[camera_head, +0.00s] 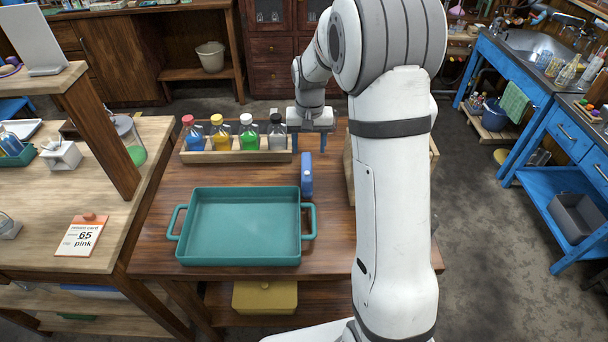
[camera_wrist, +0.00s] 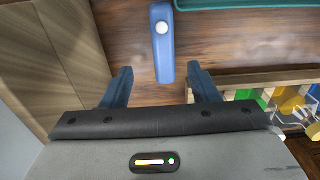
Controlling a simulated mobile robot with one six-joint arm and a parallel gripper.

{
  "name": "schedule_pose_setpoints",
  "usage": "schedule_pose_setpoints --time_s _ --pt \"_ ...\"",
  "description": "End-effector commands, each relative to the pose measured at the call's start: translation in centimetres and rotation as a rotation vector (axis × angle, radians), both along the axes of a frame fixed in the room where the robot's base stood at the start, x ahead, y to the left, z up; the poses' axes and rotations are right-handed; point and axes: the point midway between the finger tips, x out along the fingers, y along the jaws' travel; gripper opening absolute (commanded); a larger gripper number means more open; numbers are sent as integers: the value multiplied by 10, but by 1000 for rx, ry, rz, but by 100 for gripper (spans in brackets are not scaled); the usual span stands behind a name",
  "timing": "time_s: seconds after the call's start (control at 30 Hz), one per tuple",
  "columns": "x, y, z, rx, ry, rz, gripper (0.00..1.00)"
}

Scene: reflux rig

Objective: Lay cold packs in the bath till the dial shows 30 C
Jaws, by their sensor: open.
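No dial is recognizable in either view.
A wooden rack (camera_head: 236,156) with several coloured bottles stands behind the tray. A wooden box (camera_wrist: 55,60) is close on the left in the wrist view, mostly hidden by my arm in the head view.

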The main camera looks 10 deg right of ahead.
Motion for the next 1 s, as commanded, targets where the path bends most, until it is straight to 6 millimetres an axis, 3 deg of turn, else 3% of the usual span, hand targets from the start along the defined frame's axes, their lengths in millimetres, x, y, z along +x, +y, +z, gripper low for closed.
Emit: schedule_pose_setpoints --time_s 0.6,0.93,1.0 --pt "2 6 -75 1 8 -2 55" --pt "2 6 -83 0 4 -1 55" --pt "2 6 -83 0 4 -1 49"
